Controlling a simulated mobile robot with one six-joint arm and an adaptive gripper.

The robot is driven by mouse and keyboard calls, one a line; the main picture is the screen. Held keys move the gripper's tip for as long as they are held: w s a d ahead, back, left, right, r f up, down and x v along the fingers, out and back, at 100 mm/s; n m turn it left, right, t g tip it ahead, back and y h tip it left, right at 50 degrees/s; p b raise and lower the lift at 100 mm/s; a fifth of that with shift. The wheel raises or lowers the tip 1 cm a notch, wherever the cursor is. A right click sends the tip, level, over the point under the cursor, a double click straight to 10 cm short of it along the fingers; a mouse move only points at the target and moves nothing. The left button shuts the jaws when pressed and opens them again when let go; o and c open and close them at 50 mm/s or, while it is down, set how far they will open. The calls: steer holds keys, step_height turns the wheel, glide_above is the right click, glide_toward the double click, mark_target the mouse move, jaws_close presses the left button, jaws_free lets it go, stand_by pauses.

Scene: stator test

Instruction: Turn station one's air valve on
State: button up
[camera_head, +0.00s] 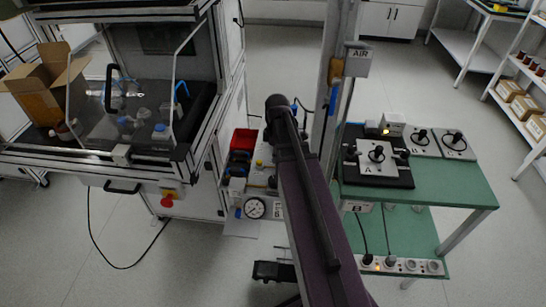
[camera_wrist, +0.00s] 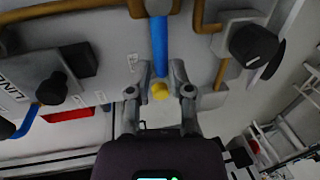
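In the wrist view, my gripper (camera_wrist: 160,70) has its two fingers apart. A blue lever (camera_wrist: 159,45) hangs from a brown pipe at the top of the picture, and its lower end lies between or just behind the fingertips. I cannot tell whether they touch it. A small yellow piece (camera_wrist: 160,91) shows between the fingers, below the lever. In the head view, a box marked AIR (camera_head: 357,60) is on a post, with a blue lever (camera_head: 333,98) below it. I cannot tell whether it is the same lever. My gripper is not clearly seen there; my arm hides part of the area.
The wrist view shows a black knob (camera_wrist: 254,43) at right, another black knob (camera_wrist: 52,88) at left, and brown pipes around the lever. In the head view, a green table (camera_head: 455,190) with panels stands at right, and a glass-fronted cabinet (camera_head: 120,100) stands at left.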

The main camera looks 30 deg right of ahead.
jaws_close()
steer(key=shift+w, duration=0.1)
steer(key=shift+w+d+m, duration=0.2)
steer(key=shift+d+m, duration=0.05)
steer(key=shift+m, duration=0.5)
steer(key=shift+w+d+m, duration=0.2)
steer(key=shift+d+m, duration=0.05)
steer(key=shift+m, duration=0.5)
steer(key=o, duration=0.6)
jaws_free()
